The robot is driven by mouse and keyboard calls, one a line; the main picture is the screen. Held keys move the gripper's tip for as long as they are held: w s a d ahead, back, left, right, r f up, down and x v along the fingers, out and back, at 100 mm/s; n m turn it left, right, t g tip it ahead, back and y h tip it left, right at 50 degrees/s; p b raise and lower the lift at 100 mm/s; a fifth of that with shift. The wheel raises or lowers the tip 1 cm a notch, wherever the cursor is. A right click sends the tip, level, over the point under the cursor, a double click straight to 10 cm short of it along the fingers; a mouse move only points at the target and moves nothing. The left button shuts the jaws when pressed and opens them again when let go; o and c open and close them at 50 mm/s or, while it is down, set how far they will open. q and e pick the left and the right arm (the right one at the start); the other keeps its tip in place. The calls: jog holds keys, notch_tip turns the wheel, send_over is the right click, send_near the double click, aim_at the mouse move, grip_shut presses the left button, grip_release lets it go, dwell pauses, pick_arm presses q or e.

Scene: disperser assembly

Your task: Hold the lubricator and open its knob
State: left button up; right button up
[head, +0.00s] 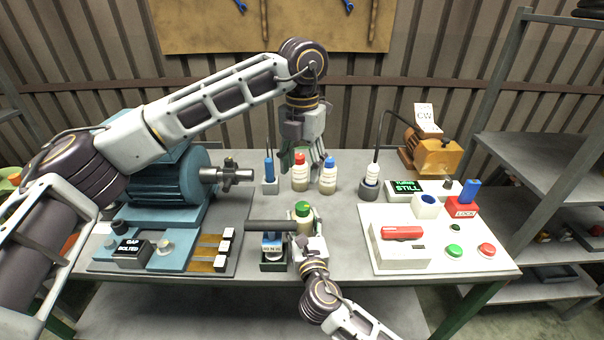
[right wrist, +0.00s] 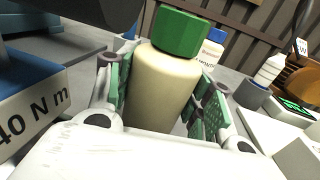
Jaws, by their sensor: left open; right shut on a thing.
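The lubricator (head: 303,222) is a cream bottle with a green knob (head: 303,208) on top, near the front middle of the table. My right gripper (head: 305,235) is shut around the bottle's body. In the right wrist view the cream body (right wrist: 160,90) stands between the green finger pads, and the green knob (right wrist: 181,32) is above them. The bottle looks upright; whether its base touches the table is hidden. My left gripper (head: 303,160) is open and empty, fingers pointing down, behind the lubricator near the red-capped bottle. Its fingertips are partly hidden by that bottle.
A red-capped bottle (head: 300,172) and a blue-capped bottle (head: 328,175) stand behind the lubricator. A blue tool in a holder (head: 270,178) is left of them. A white control panel (head: 400,260) is at right.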

dwell(0.4)
jog(key=o, duration=1.5)
jog(key=shift+c, duration=0.2)
jog(key=shift+s, duration=0.1)
jog(key=shift+s+d, duration=0.2)
jog(key=shift+s, duration=1.1)
jog(key=shift+s+d, duration=0.25)
jog(key=shift+s, duration=1)
jog(key=shift+s+d, duration=0.2)
jog(key=shift+s, duration=1.1)
jog(key=shift+s, duration=0.1)
